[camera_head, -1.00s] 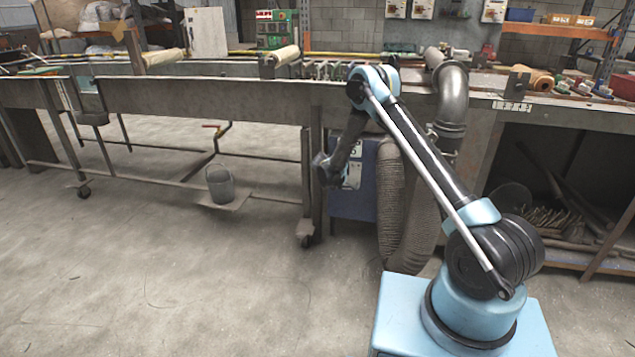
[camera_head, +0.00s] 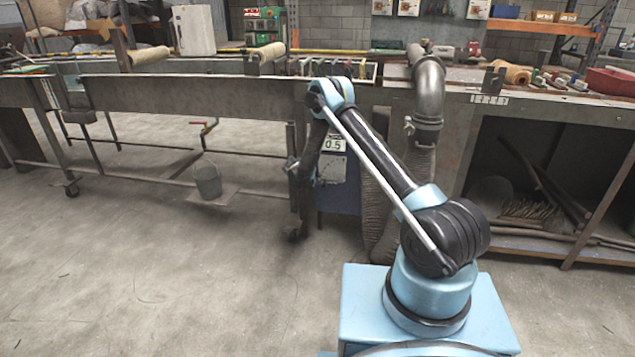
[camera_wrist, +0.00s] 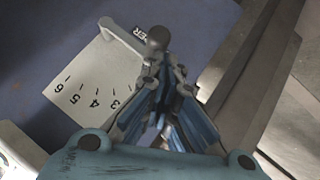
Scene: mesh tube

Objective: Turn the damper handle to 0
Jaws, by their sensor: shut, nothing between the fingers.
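The damper's pale scale plate (camera_wrist: 90,88) shows in the wrist view, with 3, 4, 5 and 6 readable; part of the scale is hidden behind my gripper. A light grey handle bar (camera_wrist: 122,40) crosses the plate's upper edge, and a dark round knob (camera_wrist: 158,38) is at its right end. My gripper (camera_wrist: 160,75) is shut and empty, its fingertips just below the knob in the picture; I cannot tell if they touch it.
A ribbed hose (camera_head: 380,215) and a metal pipe (camera_head: 428,90) stand right of the box. A bench leg (camera_head: 301,215) is close to my gripper. A bucket (camera_head: 208,181) sits on the lower frame at left. The floor (camera_head: 120,270) in front is clear.

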